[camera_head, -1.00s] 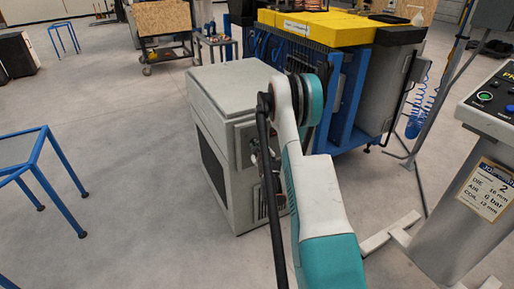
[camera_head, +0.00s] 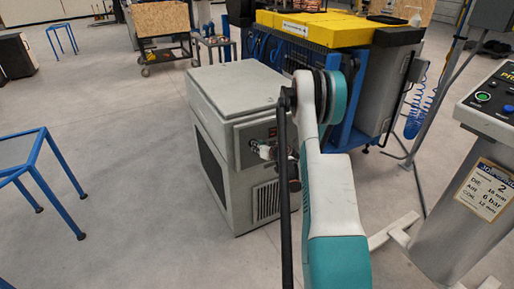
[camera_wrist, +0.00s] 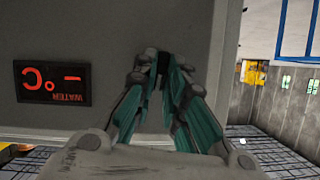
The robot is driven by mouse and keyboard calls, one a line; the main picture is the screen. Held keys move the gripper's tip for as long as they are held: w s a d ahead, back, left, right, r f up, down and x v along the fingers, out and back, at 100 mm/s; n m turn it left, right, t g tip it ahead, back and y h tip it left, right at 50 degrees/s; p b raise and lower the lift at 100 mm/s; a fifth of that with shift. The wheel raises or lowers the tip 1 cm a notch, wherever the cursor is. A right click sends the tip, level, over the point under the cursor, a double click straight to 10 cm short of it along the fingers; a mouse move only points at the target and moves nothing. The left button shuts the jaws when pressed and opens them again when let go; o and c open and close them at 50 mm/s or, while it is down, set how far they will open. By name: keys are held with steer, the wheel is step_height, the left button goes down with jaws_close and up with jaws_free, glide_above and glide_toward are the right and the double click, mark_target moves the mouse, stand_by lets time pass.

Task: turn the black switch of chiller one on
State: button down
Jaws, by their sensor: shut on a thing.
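The chiller (camera_head: 240,88) is a grey box-shaped unit on the floor, with a control panel on its upper front, partly hidden by my arm. In the wrist view its grey panel (camera_wrist: 120,35) fills much of the picture, with a red-lit display (camera_wrist: 52,82) upside down at the left. The black switch (camera_wrist: 164,58) shows as a small dark piece between my fingertips. My gripper (camera_wrist: 163,70) has its teal fingers closed together on it, against the panel. The switch's turned position cannot be told.
A blue-framed machine with yellow covers (camera_head: 310,28) stands right behind the chiller. A grey control pedestal (camera_head: 455,205) is at the right. A blue-legged table (camera_head: 25,155) stands at the left. The floor between that table and the chiller is clear.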

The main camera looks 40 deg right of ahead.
steer(key=shift+s+d+f+m+t+y, duration=0.15)
steer(key=shift+m+t+y, duration=0.2)
steer(key=shift+m+y, duration=0.7)
steer(key=shift+w+d+f+m+t+y, duration=0.1)
steer(key=shift+m+t+y, duration=0.35)
steer(key=shift+m, duration=1)
steer(key=c, duration=1.6)
jaws_free()
steer(key=shift+c, duration=0.2)
steer(key=shift+s+r, duration=0.1)
steer(key=v, duration=1.2)
steer(key=shift+d, duration=0.1)
